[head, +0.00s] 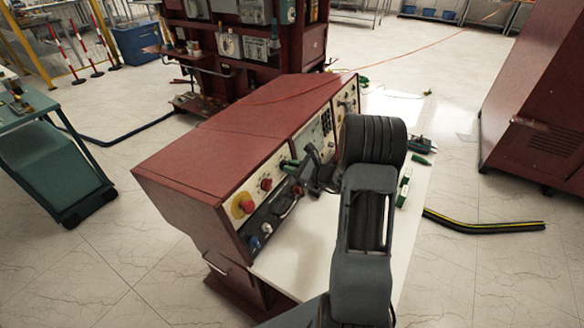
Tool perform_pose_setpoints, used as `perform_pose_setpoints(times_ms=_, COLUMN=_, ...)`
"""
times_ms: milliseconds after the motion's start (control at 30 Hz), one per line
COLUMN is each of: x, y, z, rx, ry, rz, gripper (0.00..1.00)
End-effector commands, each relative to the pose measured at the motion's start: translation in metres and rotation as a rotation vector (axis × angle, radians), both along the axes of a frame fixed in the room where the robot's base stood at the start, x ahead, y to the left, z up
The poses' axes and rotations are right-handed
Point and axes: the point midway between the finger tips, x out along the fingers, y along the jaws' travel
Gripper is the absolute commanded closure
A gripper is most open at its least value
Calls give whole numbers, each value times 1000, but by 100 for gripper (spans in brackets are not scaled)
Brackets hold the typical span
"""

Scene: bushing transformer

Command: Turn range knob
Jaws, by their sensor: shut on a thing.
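The red console (238,124) stands in the middle of the head view, with a sloped cream control panel (257,186) facing right. My gripper (306,172) is at the middle of this panel, shut on the range knob. The knob itself is hidden behind the fingers and wrist, so its pointer and scale do not show. My dark grey arm reaches over the white desk top from the lower right.
A yellow-ringed red button (243,206), a red knob (266,184) and a blue knob (254,243) sit left of my gripper. Green-handled tools (404,188) lie on the desk top (290,262). A red cabinet (540,100) stands at right; a black-yellow cable (485,226) lies on open floor.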

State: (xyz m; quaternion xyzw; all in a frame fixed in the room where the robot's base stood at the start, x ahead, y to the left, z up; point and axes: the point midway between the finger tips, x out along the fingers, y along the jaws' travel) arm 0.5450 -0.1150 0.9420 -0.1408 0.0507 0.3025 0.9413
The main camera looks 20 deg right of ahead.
Motion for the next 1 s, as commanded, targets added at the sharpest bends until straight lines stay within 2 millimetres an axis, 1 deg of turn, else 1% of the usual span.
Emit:
perform_pose_setpoints(times_ms=200, x=0, y=1, z=0, rx=106, ry=70, rz=-31, gripper=100)
perform_pose_setpoints(times_ms=400, x=0, y=1, z=0, rx=165, ry=110, rz=-48, gripper=100)
perform_pose_setpoints(times_ms=1000, x=0, y=1, z=0, rx=198, ry=131, rz=-58, gripper=100)
